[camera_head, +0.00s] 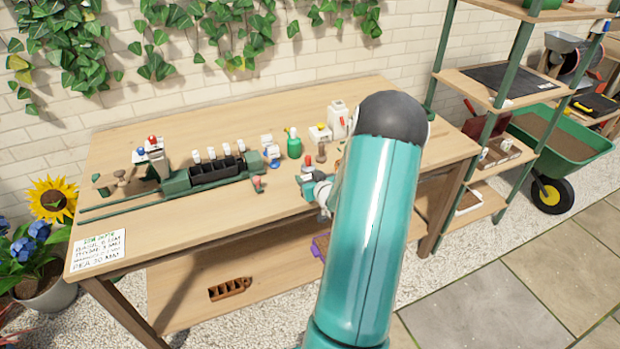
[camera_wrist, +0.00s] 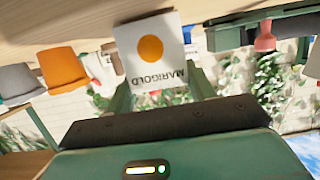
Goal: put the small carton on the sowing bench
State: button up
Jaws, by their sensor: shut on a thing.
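My gripper (camera_wrist: 160,92) is shut on a small white carton (camera_wrist: 152,70) with an orange disc and the word MARIGOLD, upside down in the wrist view. The carton sits between the two green fingers. In the head view my gripper (camera_head: 319,190) is over the front part of the wooden bench (camera_head: 200,218), largely hidden by my teal arm. The carton cannot be made out clearly there. I cannot tell whether it touches the bench top.
A green seeder-like device with a dark tray (camera_head: 215,170) stands mid-bench. A green bottle (camera_head: 293,143) and white containers (camera_head: 338,119) stand behind. A label card (camera_head: 98,249) lies at the front left corner. A shelf rack (camera_head: 500,85) stands right.

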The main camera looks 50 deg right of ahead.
jog(key=shift+f, duration=0.15)
jog(key=o, duration=0.5)
jog(key=shift+f, duration=0.1)
jog(key=o, duration=0.5)
